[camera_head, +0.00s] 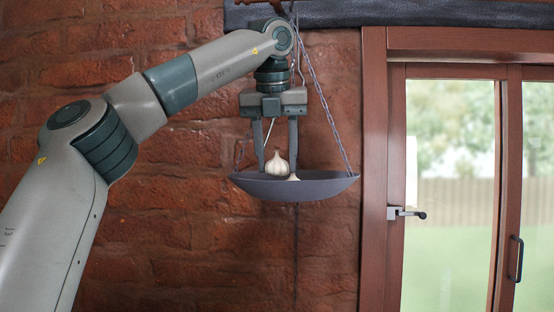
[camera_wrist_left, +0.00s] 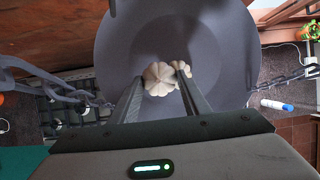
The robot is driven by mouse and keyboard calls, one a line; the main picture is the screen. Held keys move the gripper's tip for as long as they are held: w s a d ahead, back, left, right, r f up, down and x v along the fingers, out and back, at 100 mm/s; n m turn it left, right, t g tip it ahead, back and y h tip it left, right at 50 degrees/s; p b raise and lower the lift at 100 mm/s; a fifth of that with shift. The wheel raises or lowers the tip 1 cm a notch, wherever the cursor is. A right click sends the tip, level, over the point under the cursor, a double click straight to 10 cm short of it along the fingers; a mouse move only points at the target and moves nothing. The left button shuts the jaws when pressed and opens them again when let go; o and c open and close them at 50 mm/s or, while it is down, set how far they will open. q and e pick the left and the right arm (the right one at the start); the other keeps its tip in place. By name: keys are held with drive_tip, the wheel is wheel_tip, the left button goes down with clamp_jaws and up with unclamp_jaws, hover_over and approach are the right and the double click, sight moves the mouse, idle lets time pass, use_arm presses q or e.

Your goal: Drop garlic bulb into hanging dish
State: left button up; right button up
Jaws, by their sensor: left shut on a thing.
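A white garlic bulb (camera_head: 277,164) is between the two fingers of my left gripper (camera_head: 277,168), which is shut on it. The bulb is just above or inside the grey hanging dish (camera_head: 325,188); I cannot tell whether it touches the bottom. A second pale garlic piece (camera_head: 293,178) shows just over the dish rim, beside the right finger. In the left wrist view the held bulb (camera_wrist_left: 158,79) is over the dish (camera_wrist_left: 215,35), and the second piece (camera_wrist_left: 181,68) is partly hidden by a finger. My right gripper is not in view.
The dish hangs on chains (camera_head: 325,100); one chain (camera_wrist_left: 290,80) shows at the right in the left wrist view. A brick wall (camera_head: 190,230) is behind, and a wood-framed glass door (camera_head: 450,180) is at the right. A blue-and-white marker-like object (camera_wrist_left: 277,105) lies below.

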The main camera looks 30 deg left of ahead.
sight(277, 160)
use_arm(q)
drive_tip(key=shift+s+f, duration=0.15)
drive_tip(key=shift+f, duration=0.65)
drive_tip(key=o, duration=0.7)
drive_tip(key=shift+d, duration=0.1)
drive_tip(key=shift+o, duration=0.2)
drive_tip(key=shift+s, duration=0.1)
drive_tip(key=shift+r, duration=0.1)
drive_tip(key=shift+w+r+p, duration=0.2)
drive_tip(key=shift+r+p, duration=0.45)
drive_tip(key=r, duration=0.1)
drive_tip(key=r+b, duration=0.1)
drive_tip(key=r, duration=0.2)
drive_tip(key=shift+s+d+b, duration=0.1)
drive_tip(key=shift+s+b, duration=0.15)
drive_tip(key=shift+b, duration=0.15)
drive_tip(key=p+v, duration=0.1)
drive_tip(key=v, duration=0.6)
drive_tip(key=shift+s+r, duration=0.2)
drive_tip(key=shift+r, duration=0.15)
drive_tip(key=shift+d, duration=0.1)
